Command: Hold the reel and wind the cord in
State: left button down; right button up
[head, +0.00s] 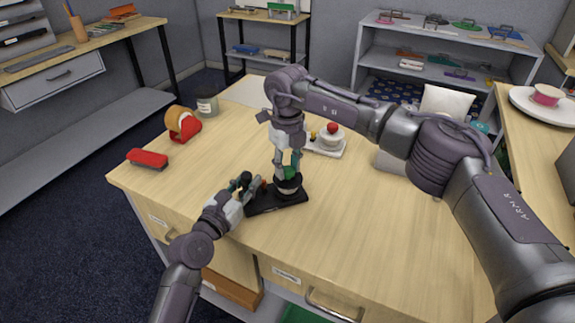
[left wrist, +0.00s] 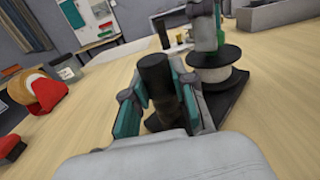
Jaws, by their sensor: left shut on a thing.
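The reel (head: 288,188) stands upright on a black base plate (head: 262,207) at the table's near side. In the left wrist view it is a white drum between black flanges (left wrist: 226,76). My left gripper (head: 243,187) is shut on a black upright post (left wrist: 155,76) at the plate's left end, teal fingers on either side. My right gripper (head: 288,160) points straight down over the reel, its fingers at the green part on top. Its grip there is too small to make out. I cannot make out a loose cord.
On the table are a red stapler-like block (head: 147,158), a tape dispenser (head: 183,125), a jar (head: 207,105) and a white tray (head: 325,149) with small items. My right arm crosses above the table's right half. The front left tabletop is clear.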

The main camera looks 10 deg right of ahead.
aim_at(287, 168)
jog(key=o, duration=0.4)
notch_tip(287, 168, up, 12)
dwell(0.5)
pick_arm(q)
jog(key=c, duration=0.9)
grip_release()
jog(key=shift+o, duration=0.2)
